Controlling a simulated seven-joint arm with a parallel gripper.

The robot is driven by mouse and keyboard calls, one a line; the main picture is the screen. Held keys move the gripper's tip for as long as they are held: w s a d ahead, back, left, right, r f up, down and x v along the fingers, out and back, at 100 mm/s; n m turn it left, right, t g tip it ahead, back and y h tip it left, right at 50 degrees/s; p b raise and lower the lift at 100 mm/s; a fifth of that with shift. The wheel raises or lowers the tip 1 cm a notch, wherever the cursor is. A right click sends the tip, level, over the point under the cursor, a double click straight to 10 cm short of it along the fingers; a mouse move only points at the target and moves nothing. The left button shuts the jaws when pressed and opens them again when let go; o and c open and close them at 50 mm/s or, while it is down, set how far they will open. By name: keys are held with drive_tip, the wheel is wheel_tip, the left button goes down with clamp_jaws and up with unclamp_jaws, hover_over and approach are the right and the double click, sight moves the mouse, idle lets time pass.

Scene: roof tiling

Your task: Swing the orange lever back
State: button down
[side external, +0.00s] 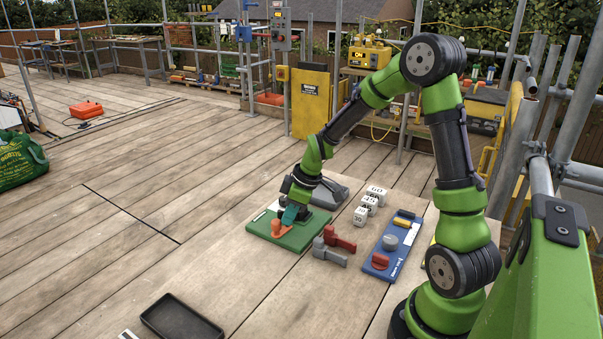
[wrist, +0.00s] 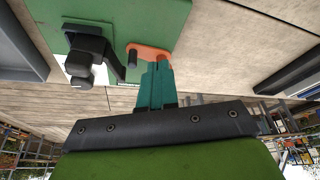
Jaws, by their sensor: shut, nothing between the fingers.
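The orange lever (wrist: 149,54) is mounted on a green board (side external: 303,236) that lies on the plank deck. In the side view the orange lever (side external: 278,228) shows near the board's front left part. My gripper (side external: 290,214) is low over the board, right at the lever. Its teal fingers (wrist: 157,84) are shut with nothing between them. In the wrist view the fingertips are beside the lever's right end; I cannot tell whether they touch it. A black handle-like fitting (wrist: 94,46) also stands on the board. My arm hides part of the board in the side view.
A black tray (side external: 181,319) lies at the front.

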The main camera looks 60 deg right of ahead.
drive_tip(key=shift+w+a+m+h, duration=0.15)
drive_tip(key=shift+w+m+h, duration=0.4)
drive_tip(key=shift+m, duration=0.75)
drive_tip(key=shift+w, duration=0.25)
drive_tip(key=shift+w+m+h, duration=0.2)
drive_tip(key=shift+w+m, duration=0.15)
drive_tip(key=shift+m, duration=0.4)
drive_tip(key=shift+w+m+h, duration=0.15)
drive_tip(key=shift+w+m, duration=0.15)
drive_tip(key=shift+m, duration=0.45)
drive_tip(key=shift+w+d+m+h, duration=0.3)
drive_tip(key=shift+w+m, duration=0.2)
drive_tip(key=shift+m, duration=0.4)
drive_tip(key=shift+w+d+m+h, duration=0.15)
drive_tip(key=shift+w+m+h, duration=0.25)
drive_tip(key=shift+m, duration=0.5)
drive_tip(key=shift+w+d+m, duration=0.2)
drive_tip(key=shift+m, duration=0.2)
drive_tip(key=shift+d, duration=0.2)
